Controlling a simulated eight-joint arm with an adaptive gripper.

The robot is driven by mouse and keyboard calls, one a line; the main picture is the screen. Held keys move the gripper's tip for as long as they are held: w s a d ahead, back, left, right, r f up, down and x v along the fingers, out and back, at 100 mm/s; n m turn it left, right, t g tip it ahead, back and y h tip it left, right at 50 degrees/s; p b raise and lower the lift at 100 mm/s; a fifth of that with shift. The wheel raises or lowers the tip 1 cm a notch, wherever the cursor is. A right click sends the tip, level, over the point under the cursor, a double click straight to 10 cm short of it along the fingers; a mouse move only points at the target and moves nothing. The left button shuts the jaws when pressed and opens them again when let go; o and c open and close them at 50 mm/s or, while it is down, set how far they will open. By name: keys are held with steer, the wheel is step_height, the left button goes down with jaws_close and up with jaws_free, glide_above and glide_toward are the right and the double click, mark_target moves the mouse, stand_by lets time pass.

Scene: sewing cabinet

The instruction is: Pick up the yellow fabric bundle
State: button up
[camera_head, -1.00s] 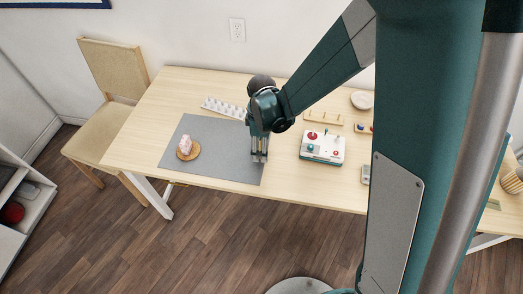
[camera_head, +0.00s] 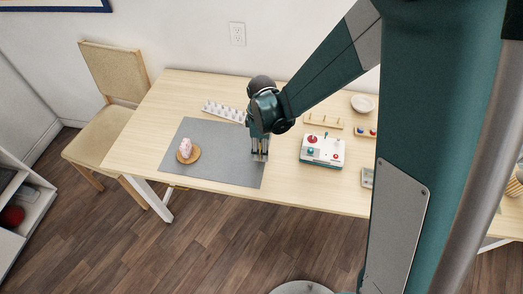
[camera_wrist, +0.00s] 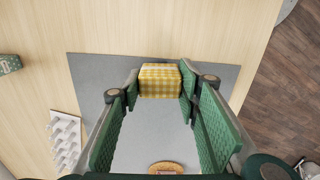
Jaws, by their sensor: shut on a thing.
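The yellow fabric bundle (camera_wrist: 160,81) is a small yellow-and-white checked block, seen in the wrist view between the tips of my green-padded fingers. My gripper (camera_head: 260,154) is shut on it, with one finger against each side. In the head view my gripper points down over the right part of the grey mat (camera_head: 205,171), and the bundle is not clearly visible behind the fingers. I cannot tell whether the bundle touches the mat.
A pink-and-white item (camera_head: 186,147) stands on a round wooden coaster (camera_head: 194,156) to the left. A white spool rack (camera_head: 222,111) lies behind, and a white device with red knobs (camera_head: 322,150) stands right. The table's front edge is close.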

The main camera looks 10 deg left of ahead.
steer(key=shift+r+p, duration=0.8)
steer(key=shift+r, duration=3.7)
